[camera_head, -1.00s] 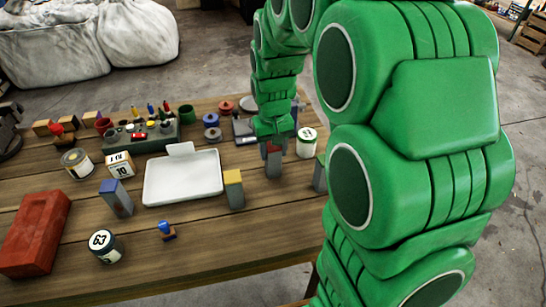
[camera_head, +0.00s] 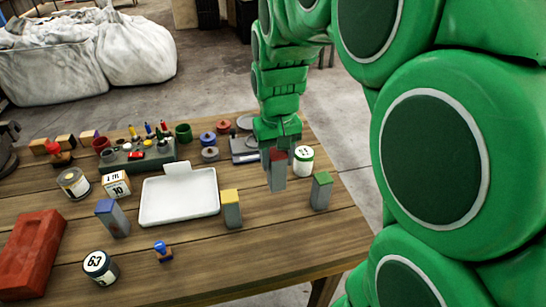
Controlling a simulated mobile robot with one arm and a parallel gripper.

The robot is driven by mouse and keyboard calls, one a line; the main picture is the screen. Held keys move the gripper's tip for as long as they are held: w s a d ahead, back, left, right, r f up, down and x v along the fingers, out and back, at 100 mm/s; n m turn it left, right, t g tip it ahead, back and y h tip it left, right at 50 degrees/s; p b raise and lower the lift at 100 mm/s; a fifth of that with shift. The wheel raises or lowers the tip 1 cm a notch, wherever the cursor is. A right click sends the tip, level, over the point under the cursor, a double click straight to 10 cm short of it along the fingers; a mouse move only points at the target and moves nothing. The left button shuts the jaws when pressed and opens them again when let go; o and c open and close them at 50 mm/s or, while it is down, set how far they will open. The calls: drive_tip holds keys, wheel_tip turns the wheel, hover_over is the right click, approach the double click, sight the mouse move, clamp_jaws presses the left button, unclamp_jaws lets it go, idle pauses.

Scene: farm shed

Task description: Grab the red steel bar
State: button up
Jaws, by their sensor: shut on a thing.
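The red steel bar (camera_head: 277,173) is a grey upright block with a red top. It is in the middle right of the head view, between the yellow-topped bar and the green-topped bar. My gripper (camera_head: 278,150) comes down from above and is shut on the red top of the bar. The bar is upright. Whether its base touches the table cannot be told for sure. The fingers partly hide the red top.
A yellow-topped bar (camera_head: 231,210), a green-topped bar (camera_head: 321,190) and a blue-topped bar (camera_head: 113,218) stand on the wooden table (camera_head: 215,258). A white tray (camera_head: 150,218), a white jar (camera_head: 303,161) and a red brick (camera_head: 30,250) are also there.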

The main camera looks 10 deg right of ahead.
drive_tip(key=s+r, duration=0.3)
drive_tip(key=s, duration=0.4)
drive_tip(key=shift+s+r, duration=0.2)
drive_tip(key=shift+s, duration=0.2)
